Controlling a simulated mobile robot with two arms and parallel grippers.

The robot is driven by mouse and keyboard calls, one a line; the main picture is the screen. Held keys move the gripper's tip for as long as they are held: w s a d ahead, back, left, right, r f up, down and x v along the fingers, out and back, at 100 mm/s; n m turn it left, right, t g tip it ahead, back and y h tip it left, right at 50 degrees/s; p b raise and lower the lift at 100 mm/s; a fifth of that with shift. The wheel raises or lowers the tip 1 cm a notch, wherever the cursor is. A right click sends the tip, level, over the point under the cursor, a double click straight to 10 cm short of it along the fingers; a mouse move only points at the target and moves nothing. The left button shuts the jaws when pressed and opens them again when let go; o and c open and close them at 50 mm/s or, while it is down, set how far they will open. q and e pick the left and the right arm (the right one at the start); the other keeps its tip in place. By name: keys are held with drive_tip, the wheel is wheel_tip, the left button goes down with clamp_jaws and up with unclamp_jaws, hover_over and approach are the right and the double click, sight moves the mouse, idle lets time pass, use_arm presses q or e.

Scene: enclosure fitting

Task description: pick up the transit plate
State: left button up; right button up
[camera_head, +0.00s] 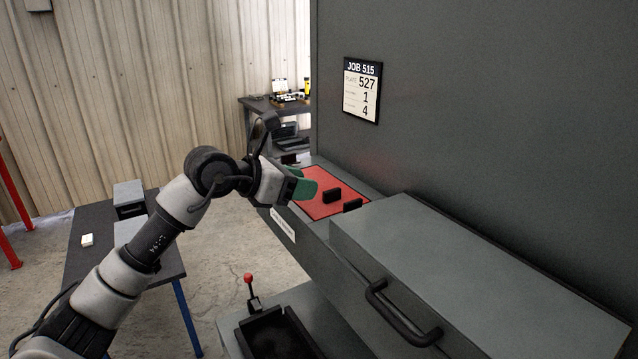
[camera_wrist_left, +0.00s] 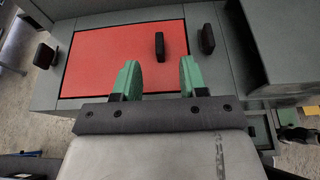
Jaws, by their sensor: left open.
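A flat red plate (camera_head: 333,179), the likely transit plate, lies in the recess of the grey machine bed. It also shows in the left wrist view (camera_wrist_left: 105,62). A black upright grip (camera_wrist_left: 159,46) stands on its surface, right of the plate's middle in that view. My left gripper (camera_head: 306,187) is over the plate's near left part, its green fingers apart and empty. In the left wrist view the fingers (camera_wrist_left: 158,76) point toward the black grip, which appears just beyond their tips, between their lines. My right gripper is not in view.
A black block (camera_wrist_left: 207,39) stands on the bed beside the plate's right edge, another (camera_wrist_left: 44,55) beyond the left edge. A grey drawer-like housing (camera_head: 470,270) with a black handle (camera_head: 400,315) rises at right. A job sign (camera_head: 362,90) hangs on the tall panel.

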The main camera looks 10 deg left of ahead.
sight(331, 190)
use_arm(q)
drive_tip(key=shift+w+d+f, duration=0.15)
drive_tip(key=shift+w+d, duration=0.15)
drive_tip(key=shift+d, duration=0.05)
drive_tip(key=shift+w+d+f, duration=0.1)
drive_tip(key=shift+w+d, duration=0.05)
drive_tip(key=shift+d, duration=0.1)
drive_tip(key=p+x, duration=0.3)
drive_tip(key=x, duration=0.1)
drive_tip(key=shift+w+a+f, duration=0.1)
drive_tip(key=shift+w+f, duration=0.05)
drive_tip(key=shift+f, duration=0.05)
drive_tip(key=shift+w+d+f+p, duration=0.25)
drive_tip(key=shift+f+p, duration=0.05)
clamp_jaws()
